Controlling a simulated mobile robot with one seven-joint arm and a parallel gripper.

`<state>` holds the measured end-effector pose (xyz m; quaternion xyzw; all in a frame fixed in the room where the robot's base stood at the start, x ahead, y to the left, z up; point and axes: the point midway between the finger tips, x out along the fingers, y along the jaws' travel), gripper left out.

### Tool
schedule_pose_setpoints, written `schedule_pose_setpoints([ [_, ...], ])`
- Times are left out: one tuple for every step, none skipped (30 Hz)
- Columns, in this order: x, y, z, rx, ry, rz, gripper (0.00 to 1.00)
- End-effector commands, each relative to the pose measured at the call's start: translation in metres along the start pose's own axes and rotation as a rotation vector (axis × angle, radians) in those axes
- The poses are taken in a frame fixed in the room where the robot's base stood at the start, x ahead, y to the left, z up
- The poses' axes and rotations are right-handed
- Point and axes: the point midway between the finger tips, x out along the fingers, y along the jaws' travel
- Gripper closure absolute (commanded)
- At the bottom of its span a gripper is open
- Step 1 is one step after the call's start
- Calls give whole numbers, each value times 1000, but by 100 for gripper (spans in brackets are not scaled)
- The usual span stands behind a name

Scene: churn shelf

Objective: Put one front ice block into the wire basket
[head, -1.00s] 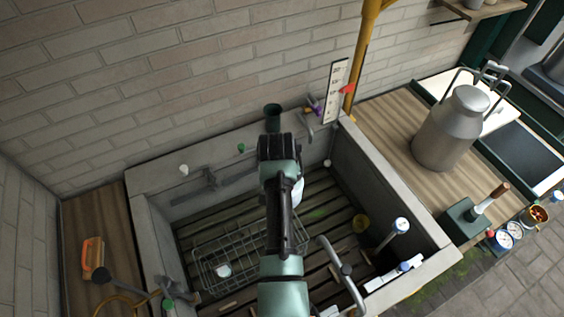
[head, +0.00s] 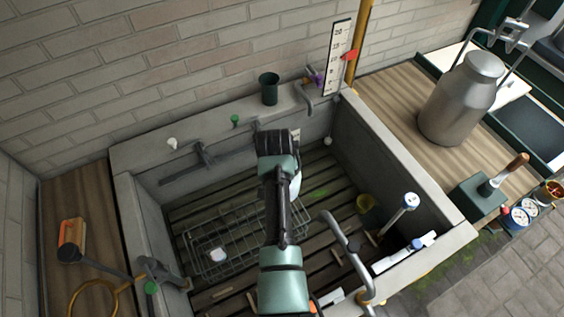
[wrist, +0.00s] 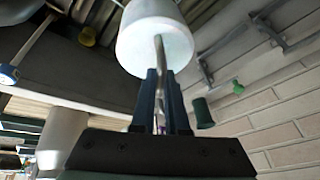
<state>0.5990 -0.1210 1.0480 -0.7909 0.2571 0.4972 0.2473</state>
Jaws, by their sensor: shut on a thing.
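My gripper (wrist: 161,75) is shut on the thin metal handle of a white, round ice block (wrist: 153,35) in the wrist view. In the head view the held block (head: 296,186) shows only partly beside my arm, which hides the fingertips. The wire basket (head: 190,262) sits in the stone trough, left of my arm. A small white piece (head: 216,255) appears inside the basket. Part of the basket's right side is behind my arm. I cannot tell the held block's exact height over the trough.
A bent metal pipe (head: 340,235) rises close to my arm. A dark green cup (head: 269,88) stands on the back ledge. A milk churn (head: 460,105) stands on the right counter.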

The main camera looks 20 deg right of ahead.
Motion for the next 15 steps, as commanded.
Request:
schedule_pose_setpoints([
  [10,1,3,1,5,-3,100],
  [14,1,4,1,5,-3,100],
  [19,2,6,1,5,-3,100],
  [22,2,8,1,5,-3,100],
  [26,3,9,1,5,-3,100],
  [30,4,11,1,5,-3,100],
  [34,4,12,1,5,-3,100],
  [37,5,14,1,5,-3,100],
  [42,5,16,1,5,-3,100],
  [45,6,17,1,5,-3,100],
  [49,6,19,1,5,-3,100],
  [54,7,21,1,5,-3,100],
  [57,8,22,1,5,-3,100],
  [61,8,24,1,5,-3,100],
  [65,9,26,1,6,-3,100],
])
